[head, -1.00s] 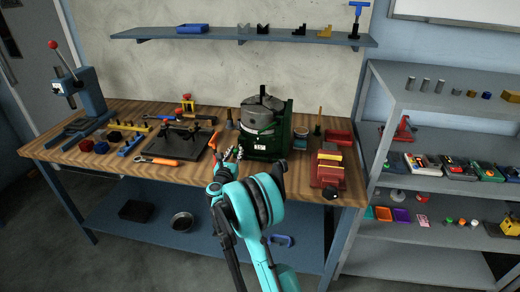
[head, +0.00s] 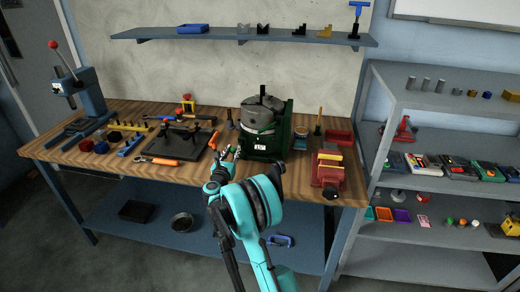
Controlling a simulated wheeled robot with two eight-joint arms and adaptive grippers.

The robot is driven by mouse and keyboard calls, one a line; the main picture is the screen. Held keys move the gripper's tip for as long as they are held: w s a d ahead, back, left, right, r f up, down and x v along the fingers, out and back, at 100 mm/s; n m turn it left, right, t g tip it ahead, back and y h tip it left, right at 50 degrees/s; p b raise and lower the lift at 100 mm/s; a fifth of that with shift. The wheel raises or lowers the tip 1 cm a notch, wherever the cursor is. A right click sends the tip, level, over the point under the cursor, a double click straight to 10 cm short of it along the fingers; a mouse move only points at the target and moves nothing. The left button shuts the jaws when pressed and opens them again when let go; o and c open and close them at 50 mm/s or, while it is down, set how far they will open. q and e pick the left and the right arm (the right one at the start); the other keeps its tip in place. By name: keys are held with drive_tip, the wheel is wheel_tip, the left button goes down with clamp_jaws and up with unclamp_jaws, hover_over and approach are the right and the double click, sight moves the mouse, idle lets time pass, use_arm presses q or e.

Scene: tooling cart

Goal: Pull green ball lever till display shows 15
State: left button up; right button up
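A dark green machine (head: 266,128) with a grey round top stands on the wooden bench. A small white display (head: 260,147) is on its front; its digits are tiny and look like 15, but I cannot read them surely. My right gripper (head: 230,153) is at the machine's front left side, just left of the display. The gripper's fingers are too small to tell open from shut. My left gripper is not in view.
A red vise (head: 327,172) stands right of the machine. A dark plate with a clamp (head: 178,140) and an orange-handled tool (head: 160,161) lie to the left. A blue press (head: 85,95) with a red-ball lever stands at far left. A grey shelf rack (head: 440,135) is at right.

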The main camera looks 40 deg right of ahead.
drive_tip(key=o, duration=0.4)
drive_tip(key=shift+w+a, duration=0.15)
drive_tip(key=shift+s, duration=0.2)
drive_tip(key=shift+b+v, duration=0.55)
drive_tip(key=shift+v, duration=2.8)
